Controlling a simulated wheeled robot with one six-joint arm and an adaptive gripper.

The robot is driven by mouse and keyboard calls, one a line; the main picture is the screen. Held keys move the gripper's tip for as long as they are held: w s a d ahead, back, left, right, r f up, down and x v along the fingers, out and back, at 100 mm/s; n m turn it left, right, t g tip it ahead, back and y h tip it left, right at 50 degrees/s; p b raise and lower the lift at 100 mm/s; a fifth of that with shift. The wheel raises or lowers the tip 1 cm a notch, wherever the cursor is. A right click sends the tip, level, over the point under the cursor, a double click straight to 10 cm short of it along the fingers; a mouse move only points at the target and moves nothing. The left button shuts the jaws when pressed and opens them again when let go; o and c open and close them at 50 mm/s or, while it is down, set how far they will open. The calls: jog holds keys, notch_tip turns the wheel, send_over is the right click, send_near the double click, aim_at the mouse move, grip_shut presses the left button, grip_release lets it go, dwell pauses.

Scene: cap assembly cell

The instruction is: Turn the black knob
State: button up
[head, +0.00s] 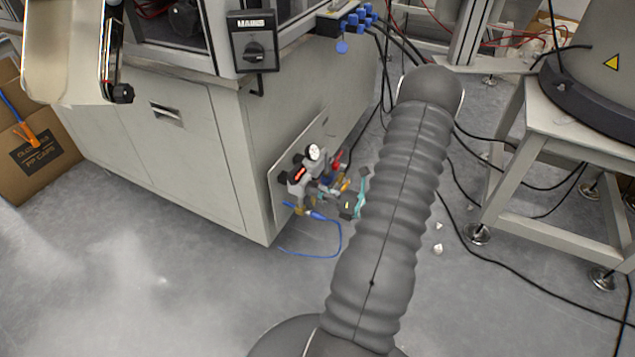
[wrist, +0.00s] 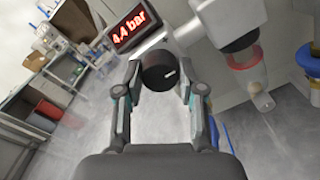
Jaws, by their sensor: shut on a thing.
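The black knob (wrist: 156,80) is round with a short white mark on its face, in the upper middle of the wrist view. The two fingers of my gripper (wrist: 158,88) stand on either side of it, shut on its rim. A small display (wrist: 133,27) beside the knob shows "4.4 bar" in red. In the head view, the valve unit with a white round gauge (head: 313,152) is low on the grey cabinet's side. Part of my gripper (head: 356,191) shows just right of it, partly behind my arm. I cannot make out the held knob there.
A clear bowl with a red part (wrist: 243,57) hangs right of the knob. A blue hose (head: 335,240) loops below the valve unit. The MAINS switch (head: 254,47) is above on the cabinet (head: 180,150). Black cables cross the floor at right, near a machine stand (head: 560,150). Vapour hangs over the floor at left.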

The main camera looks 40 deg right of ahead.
jog(key=m+p, duration=0.5)
jog(key=m, duration=1.7)
jog(key=shift+m, duration=0.4)
jog(key=o, duration=1.1)
jog(key=shift+o, duration=0.2)
jog(key=shift+s, duration=0.1)
